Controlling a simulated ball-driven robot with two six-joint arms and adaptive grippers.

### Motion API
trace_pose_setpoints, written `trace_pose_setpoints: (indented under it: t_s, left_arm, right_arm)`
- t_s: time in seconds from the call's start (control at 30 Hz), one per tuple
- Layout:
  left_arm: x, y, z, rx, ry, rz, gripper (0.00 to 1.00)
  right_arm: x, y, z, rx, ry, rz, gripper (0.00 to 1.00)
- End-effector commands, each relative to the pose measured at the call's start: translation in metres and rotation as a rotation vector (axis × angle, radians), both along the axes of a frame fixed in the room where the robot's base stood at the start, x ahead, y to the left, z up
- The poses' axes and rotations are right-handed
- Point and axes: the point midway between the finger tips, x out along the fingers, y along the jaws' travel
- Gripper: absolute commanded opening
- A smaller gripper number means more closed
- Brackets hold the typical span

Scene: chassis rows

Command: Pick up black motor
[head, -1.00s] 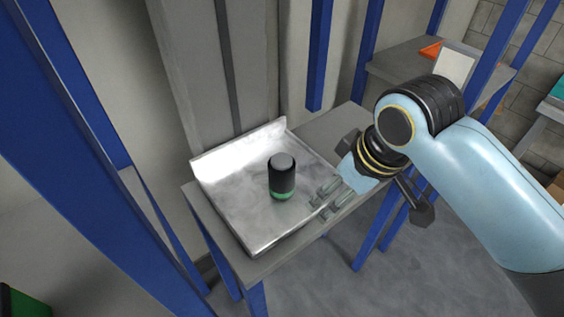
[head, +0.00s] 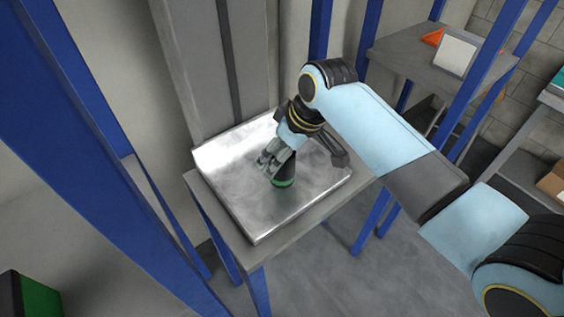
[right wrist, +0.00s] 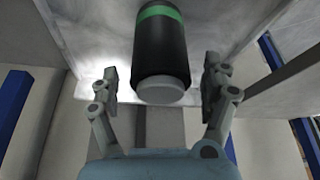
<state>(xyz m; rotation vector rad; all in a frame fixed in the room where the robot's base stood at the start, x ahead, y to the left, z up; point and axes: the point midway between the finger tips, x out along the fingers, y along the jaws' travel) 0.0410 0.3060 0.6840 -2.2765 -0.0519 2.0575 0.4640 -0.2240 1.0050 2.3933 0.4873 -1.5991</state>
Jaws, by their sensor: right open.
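The black motor (head: 284,182), a dark cylinder with a green band at its base and a grey cap, stands on the metal tray (head: 235,215). In the head view its upper part is hidden behind my right gripper (head: 269,163). In the right wrist view the motor (right wrist: 161,50) lies between the two open fingers of the right gripper (right wrist: 161,85), with a visible gap on each side. The grey cap faces the camera. My left gripper is not in view.
The tray rests on a grey table (head: 330,205) with blue legs. A blue post (head: 110,180) stands at the left. Another shelf (head: 400,55) at the back right holds an orange item (head: 433,37) and a pale panel (head: 456,54).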

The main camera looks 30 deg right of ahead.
Motion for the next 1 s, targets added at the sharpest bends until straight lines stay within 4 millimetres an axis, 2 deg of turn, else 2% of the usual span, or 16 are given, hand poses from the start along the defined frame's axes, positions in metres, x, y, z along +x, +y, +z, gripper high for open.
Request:
trace_pose_setpoints:
  t_s: [0.23, 0.57, 1.0]
  left_arm:
    - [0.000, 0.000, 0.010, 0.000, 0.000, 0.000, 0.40]
    - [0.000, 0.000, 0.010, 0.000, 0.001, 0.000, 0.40]
    - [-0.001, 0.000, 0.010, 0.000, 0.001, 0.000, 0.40]
  right_arm:
    - [0.010, 0.005, -0.031, 0.000, 0.001, -0.001, 0.81]
    - [0.012, 0.006, -0.037, 0.000, 0.000, 0.000, 0.79]
    - [0.012, 0.006, -0.037, 0.000, 0.000, -0.001, 0.22]
